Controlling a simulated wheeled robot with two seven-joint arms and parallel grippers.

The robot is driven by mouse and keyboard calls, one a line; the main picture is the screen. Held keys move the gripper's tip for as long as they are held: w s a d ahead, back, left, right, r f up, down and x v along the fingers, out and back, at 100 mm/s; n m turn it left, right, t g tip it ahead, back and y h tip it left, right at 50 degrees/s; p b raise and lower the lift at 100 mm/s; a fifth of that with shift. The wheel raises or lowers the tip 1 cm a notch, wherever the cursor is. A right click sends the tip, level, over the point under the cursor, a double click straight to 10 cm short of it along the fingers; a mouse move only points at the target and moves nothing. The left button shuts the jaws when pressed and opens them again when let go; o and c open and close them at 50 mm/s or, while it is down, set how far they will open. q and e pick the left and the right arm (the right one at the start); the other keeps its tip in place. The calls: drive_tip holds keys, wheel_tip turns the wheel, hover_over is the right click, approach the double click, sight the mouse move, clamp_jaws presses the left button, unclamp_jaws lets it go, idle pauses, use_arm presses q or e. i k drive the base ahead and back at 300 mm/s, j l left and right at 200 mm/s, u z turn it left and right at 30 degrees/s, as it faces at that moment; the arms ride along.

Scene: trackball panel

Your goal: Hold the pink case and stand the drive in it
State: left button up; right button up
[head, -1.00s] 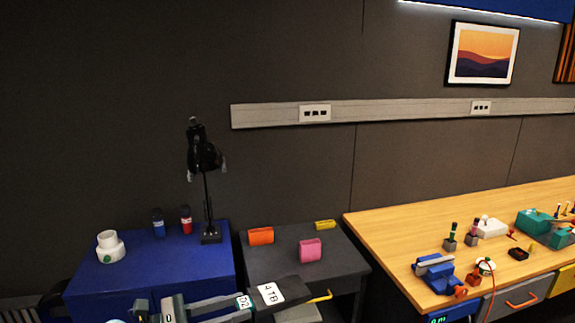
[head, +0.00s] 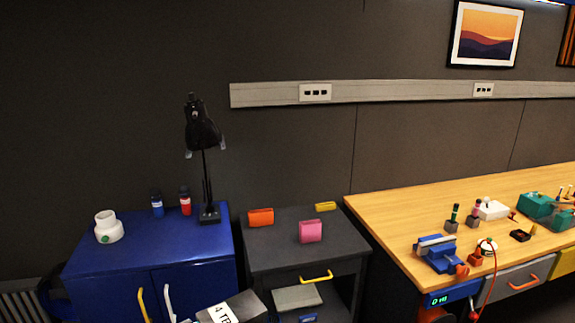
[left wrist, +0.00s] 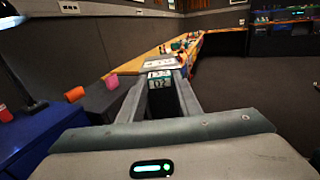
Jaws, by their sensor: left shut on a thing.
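The pink case (head: 311,231) stands on the dark grey cabinet top (head: 284,244), near its middle. It also shows left of my fingers in the left wrist view (left wrist: 112,82). The drive, a dark block with a white "4 TB" label (head: 222,313), shows at the bottom edge of the head view, in front of the cabinets. My left gripper (left wrist: 160,72) is shut on the drive, which shows between and beyond its fingertips in the left wrist view. The drive is apart from the pink case. My right gripper is in neither view.
An orange case (head: 260,217) and a yellow case (head: 325,206) are on the same grey top. The blue cabinet (head: 150,250) on the left bears a black lamp (head: 205,150), two bottles and a white pot. A wooden bench (head: 400,215) with several tools is at right.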

sight(310, 231)
drive_tip(key=i+l+u, duration=0.5)
drive_tip(key=i+l, duration=1.3)
